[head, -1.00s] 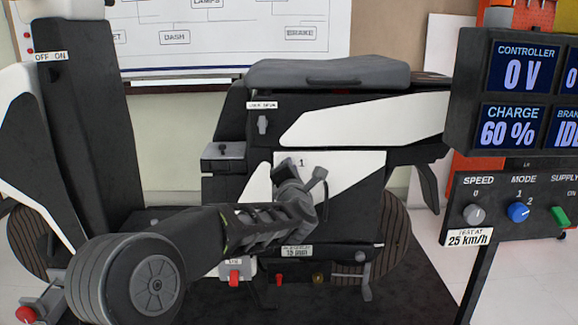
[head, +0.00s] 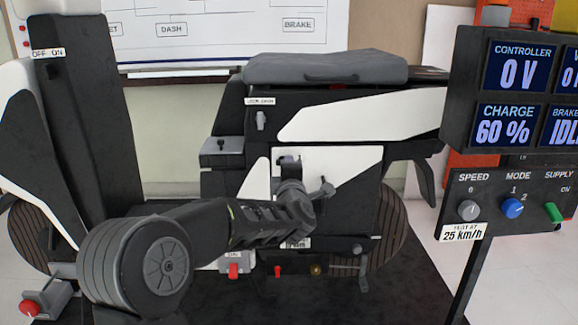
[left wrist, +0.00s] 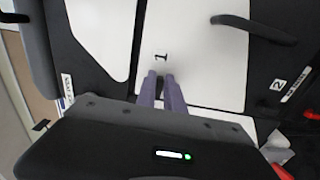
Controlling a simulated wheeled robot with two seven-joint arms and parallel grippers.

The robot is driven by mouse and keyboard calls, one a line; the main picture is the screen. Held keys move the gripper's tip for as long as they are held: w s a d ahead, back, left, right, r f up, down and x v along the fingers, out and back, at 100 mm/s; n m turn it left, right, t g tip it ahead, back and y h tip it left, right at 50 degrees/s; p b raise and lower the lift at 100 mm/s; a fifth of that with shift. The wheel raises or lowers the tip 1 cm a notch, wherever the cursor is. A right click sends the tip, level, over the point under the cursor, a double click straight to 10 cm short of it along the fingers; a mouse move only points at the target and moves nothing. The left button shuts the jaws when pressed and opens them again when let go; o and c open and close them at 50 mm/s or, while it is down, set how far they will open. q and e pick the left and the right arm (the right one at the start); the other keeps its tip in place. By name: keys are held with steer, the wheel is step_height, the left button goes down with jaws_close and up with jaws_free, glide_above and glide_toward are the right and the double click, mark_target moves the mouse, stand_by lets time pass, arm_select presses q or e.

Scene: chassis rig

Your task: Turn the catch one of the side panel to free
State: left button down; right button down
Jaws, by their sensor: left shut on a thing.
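The white side panel (head: 345,165) is on the black chassis, below the grey seat. It also shows in the left wrist view (left wrist: 205,60), with the number 1 printed on it. My left gripper (head: 291,172) is in front of the panel's upper left part. In the left wrist view its two fingers (left wrist: 167,88) are close together, just beside the number 1. It is shut on catch one, which the fingers and gripper body hide. A dark handle (left wrist: 250,28) sticks out from the panel; in the head view it shows as a grey lever (head: 325,188). My right gripper is out of view.
A number 2 label (left wrist: 276,86) is at the panel's lower edge, its catch not clearly seen. The grey seat (head: 325,68) is above. A control box (head: 500,208) and display (head: 520,95) stand at right. A red-knobbed block (head: 233,268) is below.

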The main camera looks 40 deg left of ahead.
arm_select(q)
steer(key=c, duration=1.4)
jaws_free()
steer(key=shift+c, duration=0.2)
steer(key=p+v, duration=0.1)
steer(key=v, duration=0.6)
steer(key=shift+s+d, duration=0.3)
